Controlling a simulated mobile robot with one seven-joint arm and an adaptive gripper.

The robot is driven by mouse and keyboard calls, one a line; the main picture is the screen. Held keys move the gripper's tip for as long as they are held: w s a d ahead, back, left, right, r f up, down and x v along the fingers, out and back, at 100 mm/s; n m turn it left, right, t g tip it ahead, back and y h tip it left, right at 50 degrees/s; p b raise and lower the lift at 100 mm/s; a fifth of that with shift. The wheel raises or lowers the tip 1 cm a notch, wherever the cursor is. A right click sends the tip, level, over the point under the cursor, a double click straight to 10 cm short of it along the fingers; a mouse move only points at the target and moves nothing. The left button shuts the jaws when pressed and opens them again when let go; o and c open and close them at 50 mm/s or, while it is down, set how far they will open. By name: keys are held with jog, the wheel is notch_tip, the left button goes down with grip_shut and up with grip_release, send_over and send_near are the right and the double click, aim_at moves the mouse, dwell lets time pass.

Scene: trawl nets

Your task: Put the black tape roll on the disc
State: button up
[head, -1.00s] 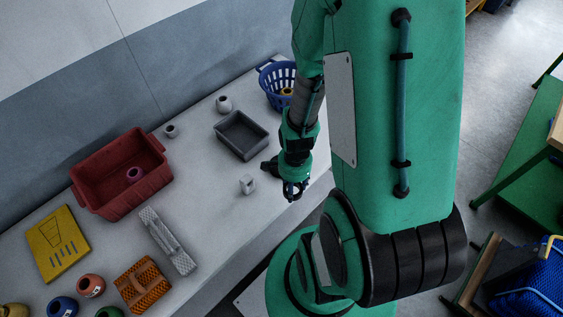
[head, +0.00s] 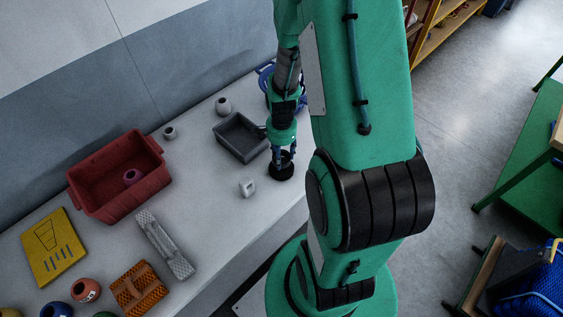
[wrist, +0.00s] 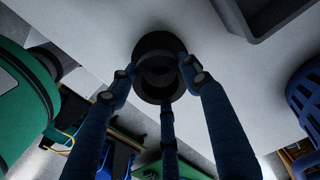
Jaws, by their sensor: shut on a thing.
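My gripper (head: 284,156) is over the front edge of the bench, pointing down. Its fingers close around the black tape roll (wrist: 158,93), whose ring shape shows between the fingertips in the wrist view. A wider dark round shape, which looks like the disc (wrist: 157,40), shows just behind the roll in the wrist view. In the head view the disc (head: 281,172) appears as a black round thing below the fingers. Roll and disc blend together there, and I cannot tell whether they touch.
A dark grey tray (head: 241,137) stands close to the left of my gripper, and a blue basket (wrist: 306,92) is close by. A small pale block (head: 247,187) lies nearby. A red crate (head: 117,176) stands farther left. The bench edge drops away in front.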

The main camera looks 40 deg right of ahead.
dwell(0.3)
jog(key=shift+f+b, duration=0.5)
jog(key=shift+f, duration=1.25)
jog(key=shift+f, duration=0.1)
jog(key=o, duration=1.2)
jog(key=shift+c, duration=0.2)
notch_tip(320, 180, up, 12)
jog(key=p, duration=0.2)
jog(key=shift+p, duration=0.4)
